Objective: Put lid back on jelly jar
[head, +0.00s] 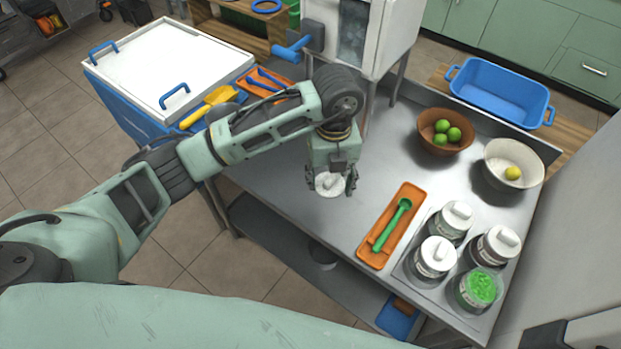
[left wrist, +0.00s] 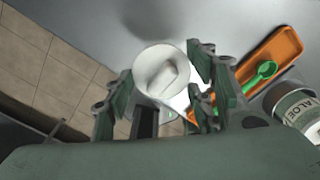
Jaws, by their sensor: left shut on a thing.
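My left gripper (head: 331,185) is shut on a white round lid (head: 328,187) with a raised handle and holds it above the steel table, left of the orange tray. In the left wrist view the lid (left wrist: 162,74) sits between the fingers. The open jelly jar (head: 477,289) stands at the front right of the jar group, with bright green contents showing at its top. Three other jars, such as the front left one (head: 436,257), have white lids on. My right gripper is in neither view.
An orange tray (head: 366,254) with a green spoon (head: 392,223) lies between the lid and the jars. A brown bowl of green limes (head: 445,131) and a white bowl with a yellow fruit (head: 514,165) stand behind the jars. The white press (head: 375,40) stands at the back.

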